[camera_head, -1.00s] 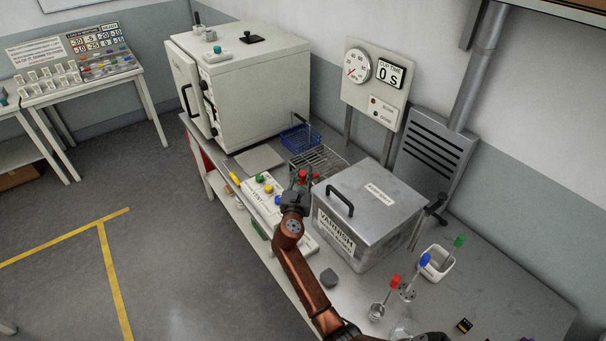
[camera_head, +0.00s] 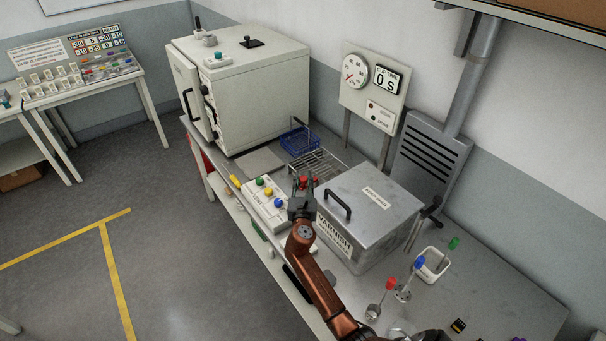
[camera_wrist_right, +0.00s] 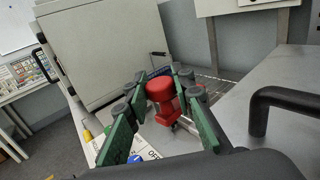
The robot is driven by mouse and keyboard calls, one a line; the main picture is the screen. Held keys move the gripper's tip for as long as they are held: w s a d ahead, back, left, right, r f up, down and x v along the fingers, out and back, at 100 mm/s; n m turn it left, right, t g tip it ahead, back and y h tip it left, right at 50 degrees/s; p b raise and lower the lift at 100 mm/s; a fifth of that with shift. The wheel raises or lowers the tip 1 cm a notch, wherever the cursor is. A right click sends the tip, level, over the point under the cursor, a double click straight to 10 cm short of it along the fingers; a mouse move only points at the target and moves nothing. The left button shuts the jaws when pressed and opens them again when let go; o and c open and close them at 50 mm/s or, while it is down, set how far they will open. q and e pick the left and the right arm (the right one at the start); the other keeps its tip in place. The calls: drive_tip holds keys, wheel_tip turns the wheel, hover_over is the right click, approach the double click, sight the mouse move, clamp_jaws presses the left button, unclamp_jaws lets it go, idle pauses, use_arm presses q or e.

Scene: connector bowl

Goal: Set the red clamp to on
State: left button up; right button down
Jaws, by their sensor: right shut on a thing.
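The panel has printed labels, partly hidden by the gripper. I cannot read which setting the red clamp has. My left gripper is not in view.
The lidded metal varnish box (camera_head: 387,194) stands close to the right of the gripper, its black handle (camera_head: 338,205) sticking up. A wire rack (camera_head: 318,162) and blue basket (camera_head: 299,140) lie behind. A white oven (camera_head: 250,95) stands at the back left. Tools (camera_head: 390,285) stand at the front right.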

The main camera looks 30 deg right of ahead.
drive_tip(key=shift+s+d+r+n+t+y+p, duration=0.2)
drive_tip(key=shift+s+n+t+y+p, duration=0.15)
drive_tip(key=shift+y+p, duration=0.2)
drive_tip(key=shift+s+d+r+n+t+y+p, duration=0.15)
drive_tip(key=shift+r+n+t+y+p, duration=0.1)
drive_tip(key=shift+n+y+p, duration=0.25)
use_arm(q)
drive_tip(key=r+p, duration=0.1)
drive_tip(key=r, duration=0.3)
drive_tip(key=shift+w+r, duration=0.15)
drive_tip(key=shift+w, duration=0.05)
use_arm(e)
drive_tip(key=shift+s+f+n+t+y, duration=0.15)
drive_tip(key=shift+s+n+t+y, duration=0.15)
drive_tip(key=shift+y, duration=0.25)
drive_tip(key=shift+s+f+n+t+y, duration=0.1)
drive_tip(key=shift+f+n+t+y, duration=0.1)
drive_tip(key=shift+n+y, duration=0.25)
drive_tip(key=c, duration=1.6)
unclamp_jaws()
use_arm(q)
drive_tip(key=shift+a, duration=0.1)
use_arm(e)
drive_tip(key=v, duration=1.2)
